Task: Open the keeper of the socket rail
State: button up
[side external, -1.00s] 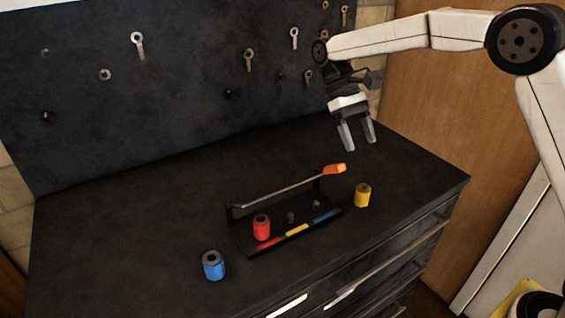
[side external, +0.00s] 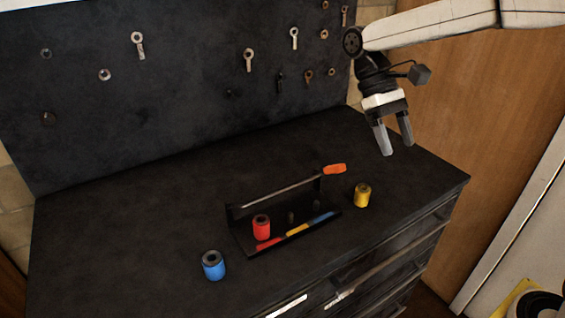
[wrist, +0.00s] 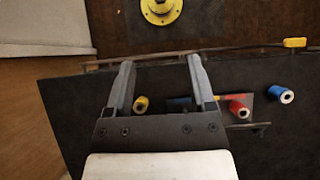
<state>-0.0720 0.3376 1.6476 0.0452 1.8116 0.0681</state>
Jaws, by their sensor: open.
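The socket rail (side external: 268,243) is a black tray on the bench top with red, yellow and blue patches along its front. Its keeper (side external: 275,191) is a thin grey bar lying lengthwise above the rail between end uprights, with an orange handle (side external: 335,169) at its right end. A red socket (side external: 261,227) stands at the red end of the rail; small dark pegs show beside it. My gripper (side external: 398,150) is open and empty, above the bench to the right of the handle and apart from it. My gripper (wrist: 160,63) frames bare bench edge in the wrist view.
A yellow socket (side external: 362,195) stands right of the rail, and a blue socket (side external: 213,265) stands at its front left. A dark pegboard (side external: 190,80) with hanging tools rises behind. The bench's left part is clear.

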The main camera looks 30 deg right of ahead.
jog(key=shift+f, duration=0.1)
jog(key=c, duration=0.6)
jog(key=shift+f+m, duration=0.25)
jog(key=shift+m, duration=0.05)
grip_shut()
jog(key=w+d+f+m+t+y, duration=0.2)
jog(key=f+m+y, duration=0.4)
jog(key=m, duration=0.3)
jog(key=w+d+f+m+t+y, duration=0.2)
jog(key=d+f+m+t+y, duration=0.3)
jog(key=f+m+y, duration=0.2)
jog(key=w+d+f+m+t+y, duration=0.2)
jog(key=d+f+m+t+y, duration=0.1)
jog(key=f+m+y, duration=0.4)
jog(key=shift+w+d+f+m+t, duration=0.2)
jog(key=shift+d+f+m, duration=0.1)
jog(key=shift+m, duration=0.6)
jog(key=shift+w+d+f+m+t, duration=0.15)
jog(key=shift+w+f+m+t, duration=0.1)
jog(key=shift+m, duration=0.65)
